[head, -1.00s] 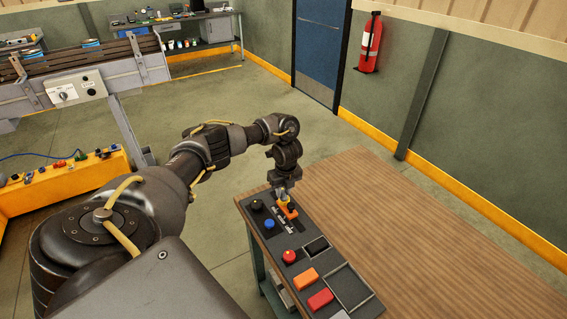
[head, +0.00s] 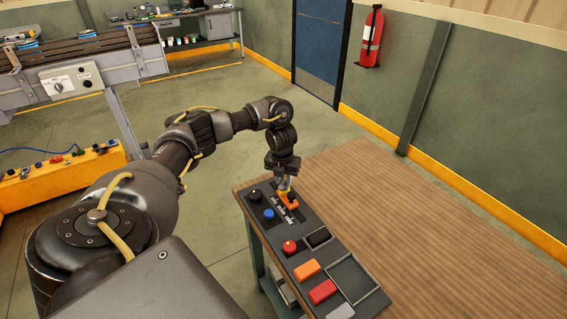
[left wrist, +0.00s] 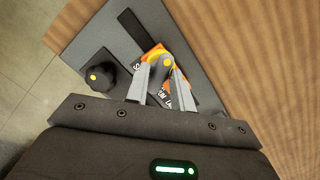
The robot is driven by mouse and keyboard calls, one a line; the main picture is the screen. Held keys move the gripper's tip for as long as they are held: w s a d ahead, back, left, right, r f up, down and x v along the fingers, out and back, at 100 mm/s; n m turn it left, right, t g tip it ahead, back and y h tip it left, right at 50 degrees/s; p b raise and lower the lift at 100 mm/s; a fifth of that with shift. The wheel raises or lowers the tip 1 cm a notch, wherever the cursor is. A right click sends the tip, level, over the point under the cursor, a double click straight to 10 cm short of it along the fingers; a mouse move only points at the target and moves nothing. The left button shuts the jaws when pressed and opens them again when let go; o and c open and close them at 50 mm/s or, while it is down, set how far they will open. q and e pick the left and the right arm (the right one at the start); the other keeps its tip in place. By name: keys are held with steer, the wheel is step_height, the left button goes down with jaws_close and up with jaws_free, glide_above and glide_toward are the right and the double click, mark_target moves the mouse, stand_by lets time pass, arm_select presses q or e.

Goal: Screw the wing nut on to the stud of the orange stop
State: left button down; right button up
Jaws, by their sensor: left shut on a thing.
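The orange stop (head: 289,202) sits at the far end of a dark panel, partly hidden by my left gripper (head: 284,186). In the left wrist view the orange stop (left wrist: 153,54) lies just beyond the fingertips. My left gripper (left wrist: 162,73) points down at it, with its two grey fingers shut on a small part with a yellow round top (left wrist: 166,62), which appears to be the wing nut. The stud is hidden, and I cannot tell how far the nut sits on it. My right gripper is not in view.
The dark panel (head: 296,238) lies along the left edge of a wooden table (head: 430,235). The table to the right is clear.

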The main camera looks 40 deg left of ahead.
arm_select(q)
steer(key=m+b, duration=0.2)
steer(key=shift+f+m, duration=0.2)
steer(key=shift+m, duration=0.2)
steer(key=m+b, duration=0.1)
steer(key=m, duration=0.2)
steer(key=shift+w+r+h, duration=0.1)
steer(key=shift+h, duration=0.2)
steer(key=c, duration=1.5)
jaws_free()
steer(key=shift+r+m, duration=0.1)
steer(key=shift+m, duration=0.2)
steer(key=shift+c, duration=0.2)
steer(key=o, duration=0.4)
steer(key=shift+c, duration=0.3)
steer(key=shift+r+p, duration=3.05)
steer(key=shift+r, duration=0.05)
